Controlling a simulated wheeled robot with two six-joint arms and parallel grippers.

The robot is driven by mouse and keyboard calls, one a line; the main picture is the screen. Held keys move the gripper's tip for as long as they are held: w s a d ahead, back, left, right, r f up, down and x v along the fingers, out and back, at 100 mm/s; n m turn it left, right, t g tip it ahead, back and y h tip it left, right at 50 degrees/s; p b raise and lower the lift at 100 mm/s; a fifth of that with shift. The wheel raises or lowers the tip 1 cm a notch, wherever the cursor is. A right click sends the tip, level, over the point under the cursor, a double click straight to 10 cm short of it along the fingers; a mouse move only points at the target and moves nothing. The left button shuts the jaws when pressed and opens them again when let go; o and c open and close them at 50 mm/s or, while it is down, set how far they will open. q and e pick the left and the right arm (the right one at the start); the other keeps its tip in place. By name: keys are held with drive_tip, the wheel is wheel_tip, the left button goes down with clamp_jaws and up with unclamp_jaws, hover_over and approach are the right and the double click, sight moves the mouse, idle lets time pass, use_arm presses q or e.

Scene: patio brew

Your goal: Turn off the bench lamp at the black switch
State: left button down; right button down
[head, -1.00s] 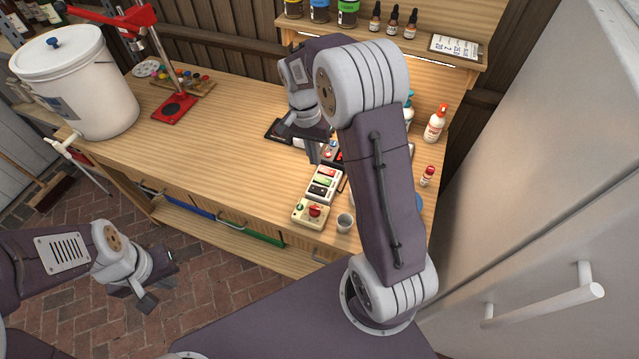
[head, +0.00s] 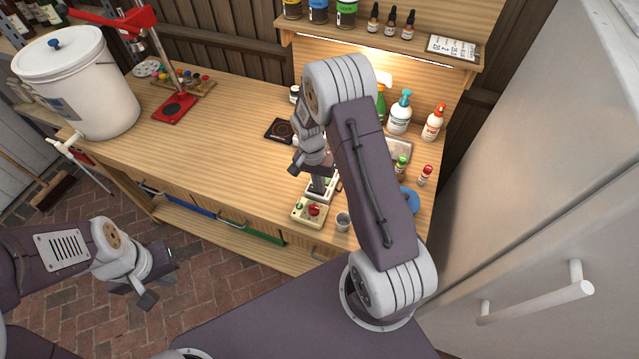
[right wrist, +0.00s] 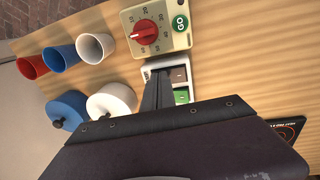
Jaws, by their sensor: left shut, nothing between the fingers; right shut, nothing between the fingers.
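A white switch panel (head: 328,196) lies on the wooden bench, mostly hidden in the head view by my right gripper (head: 318,186). In the right wrist view the panel (right wrist: 178,66) shows a grey-brown patch and a green patch. My right gripper's shut fingers (right wrist: 160,76) point down over the panel's left part and cover it. The black switch is not clearly visible, and I cannot tell whether the fingers touch it. A bright glow shows under the shelf (head: 385,55) at the back. My left gripper (head: 158,285) is shut and empty, away from the bench over the brick floor.
A timer box with a red knob (right wrist: 146,32) and green GO button sits beside the panel. Pump bottles (head: 400,115) are at the back right. The bench's middle left is clear.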

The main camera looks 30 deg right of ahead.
drive_tip(key=shift+f, duration=0.1)
drive_tip(key=shift+s+f+b, duration=0.1)
drive_tip(key=shift+f+b, duration=0.3)
drive_tip(key=shift+r, duration=0.25)
drive_tip(key=shift+w+a+r+p, duration=0.2)
drive_tip(key=shift+w+a+p, duration=0.25)
drive_tip(key=shift+w, duration=0.2)
